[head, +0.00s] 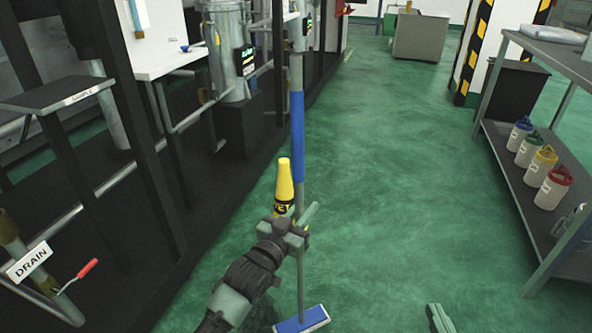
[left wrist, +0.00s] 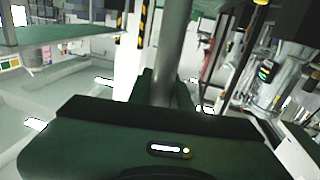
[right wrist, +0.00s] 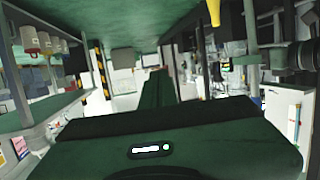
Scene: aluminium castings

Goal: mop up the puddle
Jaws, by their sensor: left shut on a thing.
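A mop (head: 298,140) stands nearly upright, with a grey pole, a blue sleeve and a flat blue head (head: 302,320) at the floor by the bottom edge. My left gripper (head: 296,228) is shut around the lower pole, which also shows between its fingers in the left wrist view (left wrist: 172,55). A darker, wet-looking patch (head: 262,314) lies just left of the mop head, partly behind my left arm and cut by the frame edge. My right gripper (head: 438,316) is low at the right, empty; its fingers lie together in the right wrist view (right wrist: 155,88).
A yellow floor cone (head: 285,186) stands just beyond my left gripper. Dark frames with pipes and a drain sign (head: 29,262) line the left. A grey shelf (head: 515,170) with several lidded jugs stands at the right. The green floor between is clear.

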